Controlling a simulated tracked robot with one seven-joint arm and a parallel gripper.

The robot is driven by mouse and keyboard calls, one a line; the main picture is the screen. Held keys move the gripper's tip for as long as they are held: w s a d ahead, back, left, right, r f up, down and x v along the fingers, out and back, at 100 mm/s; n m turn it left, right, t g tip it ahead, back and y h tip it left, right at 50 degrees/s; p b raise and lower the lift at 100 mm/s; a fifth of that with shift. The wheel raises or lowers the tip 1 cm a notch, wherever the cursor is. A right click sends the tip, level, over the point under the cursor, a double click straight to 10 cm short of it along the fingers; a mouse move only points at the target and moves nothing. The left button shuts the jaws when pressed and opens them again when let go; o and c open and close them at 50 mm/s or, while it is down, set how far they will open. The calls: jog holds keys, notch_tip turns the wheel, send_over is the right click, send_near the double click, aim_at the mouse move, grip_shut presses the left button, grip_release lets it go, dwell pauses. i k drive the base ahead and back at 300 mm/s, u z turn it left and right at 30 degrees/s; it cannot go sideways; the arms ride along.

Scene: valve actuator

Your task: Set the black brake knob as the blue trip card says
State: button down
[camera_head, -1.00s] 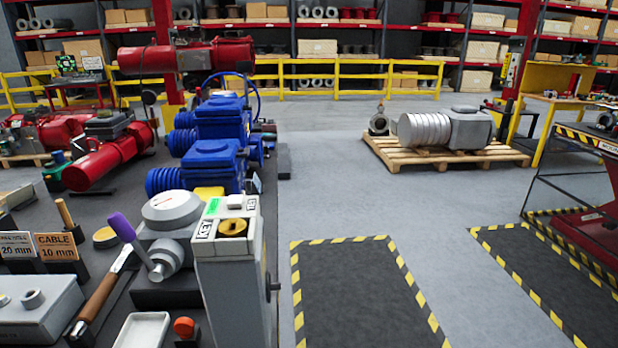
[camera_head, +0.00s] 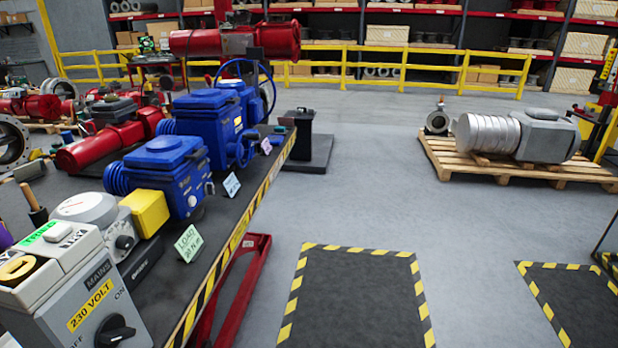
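A black knob (camera_head: 124,242) sits on the grey round-dialled unit (camera_head: 85,208) at the left of the bench. The black base (camera_head: 141,265) below it has small lettering that I cannot read surely. A pale blue card (camera_head: 232,185) stands by the bench edge in front of the blue actuators; its text is too small to read. Another pale card (camera_head: 266,146) stands farther back. A pale green card (camera_head: 188,243) reads "LOAD" with a figure in Nm. My gripper is not in view.
A grey box (camera_head: 75,305) marked "MAINS 230 VOLT" with a black switch (camera_head: 115,331) stands at the near left. Blue actuators (camera_head: 160,172) line the bench (camera_head: 190,290). A pallet (camera_head: 490,172) is at right. The floor (camera_head: 370,210) beside the bench is clear.

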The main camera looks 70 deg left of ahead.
aim_at(125, 242)
jog(key=i, duration=1.4)
jog(key=u, duration=3.8)
jog(key=i, duration=1.05)
jog(key=z, duration=0.3)
